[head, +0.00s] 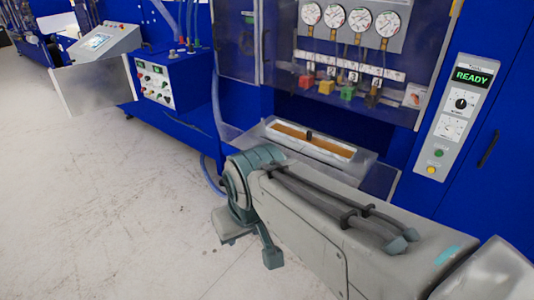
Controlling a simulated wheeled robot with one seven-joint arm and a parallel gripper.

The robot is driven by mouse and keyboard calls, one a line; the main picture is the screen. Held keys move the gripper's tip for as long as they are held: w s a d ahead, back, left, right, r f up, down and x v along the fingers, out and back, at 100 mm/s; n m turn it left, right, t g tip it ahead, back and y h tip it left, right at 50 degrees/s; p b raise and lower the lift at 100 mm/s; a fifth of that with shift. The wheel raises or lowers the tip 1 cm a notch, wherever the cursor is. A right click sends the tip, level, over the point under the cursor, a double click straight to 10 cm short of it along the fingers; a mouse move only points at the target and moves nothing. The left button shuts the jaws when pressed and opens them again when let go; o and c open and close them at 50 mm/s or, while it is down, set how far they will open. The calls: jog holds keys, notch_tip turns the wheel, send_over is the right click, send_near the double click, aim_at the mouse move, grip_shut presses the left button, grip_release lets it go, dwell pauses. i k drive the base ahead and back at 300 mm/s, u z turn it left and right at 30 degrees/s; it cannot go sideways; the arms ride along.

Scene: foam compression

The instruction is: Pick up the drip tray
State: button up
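A shallow pale tray (291,139), which I take to be the drip tray, sits at the foot of the blue machine's opening. It has brown strips inside and a small dark piece at its middle. My arm reaches across the lower part of the view and hides what lies just in front of the tray. My gripper (252,242) hangs down at the arm's far end, left of and nearer than the tray, over the floor and apart from it. Its grey and teal end parts show, but the wrist hides much of it, and its opening is unclear. I see nothing held in it.
A panel reading READY (469,77) is at right. A blue control box (158,80) stands at left. The grey floor (90,200) at left is clear.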

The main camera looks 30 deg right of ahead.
aim_at(342, 152)
jog(key=u, duration=0.2)
jog(key=k, duration=0.35)
jog(key=u, duration=0.7)
jog(key=i, duration=1.45)
jog(key=z, duration=1.05)
jog(key=i, duration=0.85)
jog(key=z, duration=1.5)
jog(key=i, duration=0.8)
jog(key=z, duration=0.05)
